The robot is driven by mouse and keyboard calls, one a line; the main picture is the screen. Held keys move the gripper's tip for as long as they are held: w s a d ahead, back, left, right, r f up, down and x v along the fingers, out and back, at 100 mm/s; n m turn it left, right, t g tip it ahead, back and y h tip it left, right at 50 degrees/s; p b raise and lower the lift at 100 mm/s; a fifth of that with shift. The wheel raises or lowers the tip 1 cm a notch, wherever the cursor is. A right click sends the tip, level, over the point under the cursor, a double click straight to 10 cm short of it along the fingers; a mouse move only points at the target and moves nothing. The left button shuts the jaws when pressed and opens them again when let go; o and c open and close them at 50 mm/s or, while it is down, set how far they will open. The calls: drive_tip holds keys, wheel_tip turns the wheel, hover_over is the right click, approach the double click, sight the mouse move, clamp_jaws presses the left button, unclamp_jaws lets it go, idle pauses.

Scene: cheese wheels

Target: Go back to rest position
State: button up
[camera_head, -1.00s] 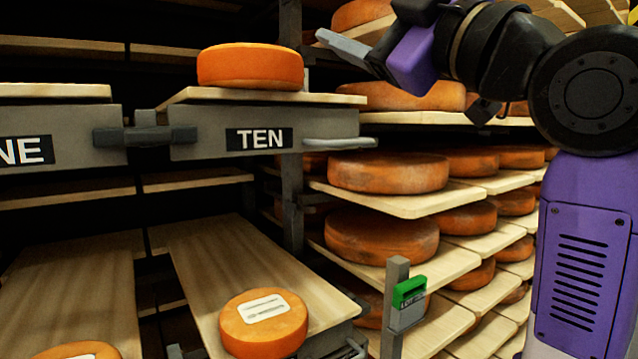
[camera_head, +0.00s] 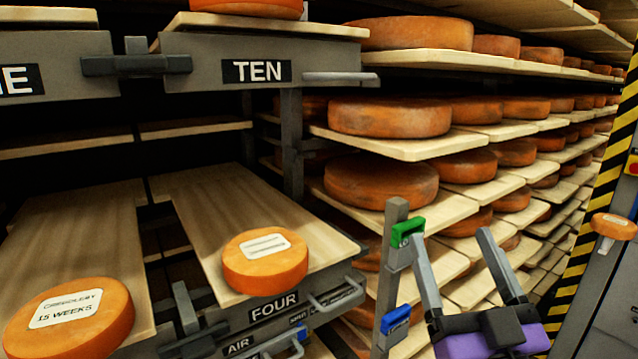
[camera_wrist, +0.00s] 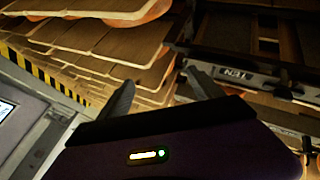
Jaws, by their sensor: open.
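My gripper (camera_head: 457,257) is at the lower right of the head view, its two grey fingers spread apart and pointing up. Nothing is between the fingers. In the wrist view my gripper (camera_wrist: 162,88) also shows open and empty, with shelf boards beyond it. In the head view the left finger overlaps the area beside a green tag (camera_head: 408,232) on a grey post; I cannot tell whether they touch.
An orange cheese wheel (camera_head: 265,262) lies on the board above the FOUR label. Another labelled wheel (camera_head: 68,318) is at lower left. The TEN drawer (camera_head: 200,70) is above. A blue tag (camera_head: 396,319) is on the post (camera_head: 388,285). A striped edge (camera_head: 600,200) stands at right.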

drive_tip(key=s+d+f+m+g+h+b, duration=0.1)
drive_tip(key=s+f+g, duration=0.3)
drive_tip(key=s+f, duration=1.2)
drive_tip(key=s+d+f+g+h+b, duration=0.1)
drive_tip(key=s+f+g, duration=0.4)
drive_tip(key=s+f, duration=1)
drive_tip(key=s, duration=0.5)
drive_tip(key=shift+d+f+m, duration=0.3)
drive_tip(key=shift+f+m, duration=0.1)
